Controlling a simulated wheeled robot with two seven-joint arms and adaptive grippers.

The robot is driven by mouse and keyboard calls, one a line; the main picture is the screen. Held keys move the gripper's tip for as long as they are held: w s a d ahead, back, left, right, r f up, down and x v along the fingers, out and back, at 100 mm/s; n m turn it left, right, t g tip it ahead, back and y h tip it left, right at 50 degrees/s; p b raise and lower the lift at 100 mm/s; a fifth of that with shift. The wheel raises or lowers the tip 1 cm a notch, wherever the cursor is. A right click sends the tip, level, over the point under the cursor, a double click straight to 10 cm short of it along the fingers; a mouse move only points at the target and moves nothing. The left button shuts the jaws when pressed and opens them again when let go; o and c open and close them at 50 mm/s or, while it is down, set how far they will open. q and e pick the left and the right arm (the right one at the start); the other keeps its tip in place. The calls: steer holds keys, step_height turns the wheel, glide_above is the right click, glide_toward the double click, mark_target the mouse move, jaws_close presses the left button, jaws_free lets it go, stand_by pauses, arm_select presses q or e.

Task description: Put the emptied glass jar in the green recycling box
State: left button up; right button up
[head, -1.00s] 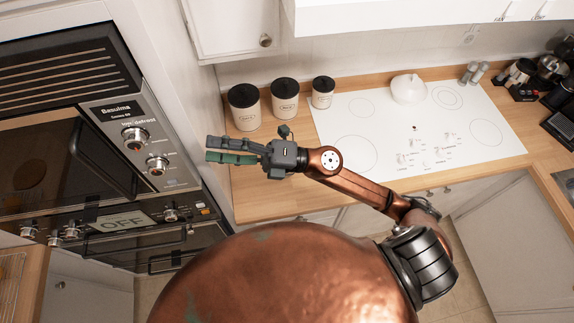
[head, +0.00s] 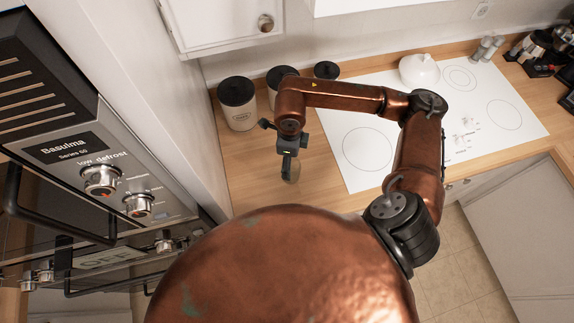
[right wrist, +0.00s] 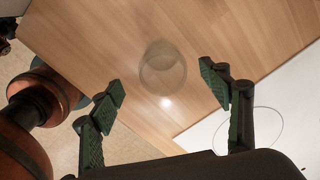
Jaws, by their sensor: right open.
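A clear, round glass jar (right wrist: 163,72) shows in the right wrist view on the wooden counter, between and beyond my fingertips. In the head view the jar (head: 293,172) is small, see-through and partly covered by my gripper. My right gripper (right wrist: 159,84) is open and empty, with its green-padded fingers on either side of the jar in the picture. In the head view the right gripper (head: 286,168) points down at the counter. I cannot tell whether the jar has anything in it. The green recycling box and my left gripper are not in view.
Black-lidded canisters (head: 238,104) stand along the wall behind my arm. The white cooktop (head: 368,150) lies to the right, with a white lidded pot (head: 419,70) at its back. Wall ovens (head: 110,180) are on the left. The wooden counter (head: 245,165) around the jar is clear.

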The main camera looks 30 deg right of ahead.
step_height(320, 180, down, 3)
steer(key=shift+s+r, duration=0.1)
steer(key=shift+r, duration=0.1)
steer(key=f, duration=0.1)
steer(key=f+p, duration=0.1)
steer(key=f, duration=0.3)
steer(key=shift+d+p, duration=0.35)
steer(key=shift+f, duration=0.3)
steer(key=shift+c, duration=0.3)
steer(key=c, duration=1.2)
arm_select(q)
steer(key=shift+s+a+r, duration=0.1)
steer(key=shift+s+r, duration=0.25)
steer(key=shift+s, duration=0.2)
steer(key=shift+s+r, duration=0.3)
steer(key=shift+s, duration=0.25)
arm_select(e)
steer(key=shift+c, duration=1.1)
steer(key=shift+r, duration=0.1)
